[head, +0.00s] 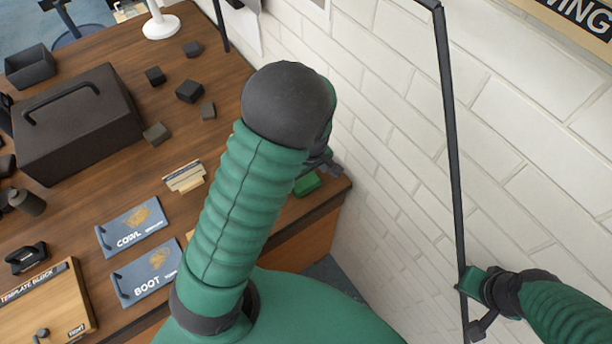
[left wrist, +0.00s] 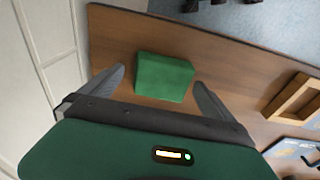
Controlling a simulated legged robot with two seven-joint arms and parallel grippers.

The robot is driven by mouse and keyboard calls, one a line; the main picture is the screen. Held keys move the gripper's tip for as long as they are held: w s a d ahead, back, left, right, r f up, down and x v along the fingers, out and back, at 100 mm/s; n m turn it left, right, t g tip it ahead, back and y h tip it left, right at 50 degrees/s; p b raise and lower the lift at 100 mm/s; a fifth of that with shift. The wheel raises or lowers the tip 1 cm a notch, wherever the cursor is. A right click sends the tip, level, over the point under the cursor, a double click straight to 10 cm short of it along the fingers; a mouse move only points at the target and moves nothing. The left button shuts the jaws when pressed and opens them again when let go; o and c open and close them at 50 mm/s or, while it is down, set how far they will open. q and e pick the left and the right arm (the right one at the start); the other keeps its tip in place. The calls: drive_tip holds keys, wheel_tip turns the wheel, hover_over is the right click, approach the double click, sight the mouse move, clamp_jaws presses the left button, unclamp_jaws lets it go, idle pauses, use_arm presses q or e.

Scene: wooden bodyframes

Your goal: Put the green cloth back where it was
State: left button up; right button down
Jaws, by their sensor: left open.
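The green cloth (head: 307,184) looks like a small folded block and lies on the wooden table near its right end, close to the white wall. My left forearm and gripper partly cover it in the head view. In the left wrist view the cloth (left wrist: 164,77) lies ahead, between the two spread fingers. My left gripper (head: 324,164) is open and empty, close to the cloth; the wrist view shows no clear contact. My right gripper (head: 477,303) is at the lower right by the wall, beside a thin dark rod; its jaws are unclear.
Blue COWL (head: 133,227) and BOOT (head: 147,272) boards, a small card holder (head: 184,177) and a template block (head: 47,306) lie on the table (head: 110,190). A dark toolbox (head: 78,123) and several dark cubes stand farther back. The brick wall (head: 400,150) borders the table's right side.

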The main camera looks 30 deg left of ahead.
sight(309, 184)
use_arm(q)
wheel_tip(309, 184, up, 11)
drive_tip(key=d, duration=0.1)
drive_tip(key=s+d+m+t, duration=0.1)
drive_tip(key=s+d+m, duration=0.2)
drive_tip(key=m, duration=0.3)
drive_tip(key=s+d+f+m+t+h, duration=0.1)
drive_tip(key=s+d+m, duration=0.2)
drive_tip(key=s+m, duration=0.3)
drive_tip(key=shift+s+f+m, duration=0.25)
drive_tip(key=shift+f+m, duration=0.05)
drive_tip(key=shift+m, duration=0.4)
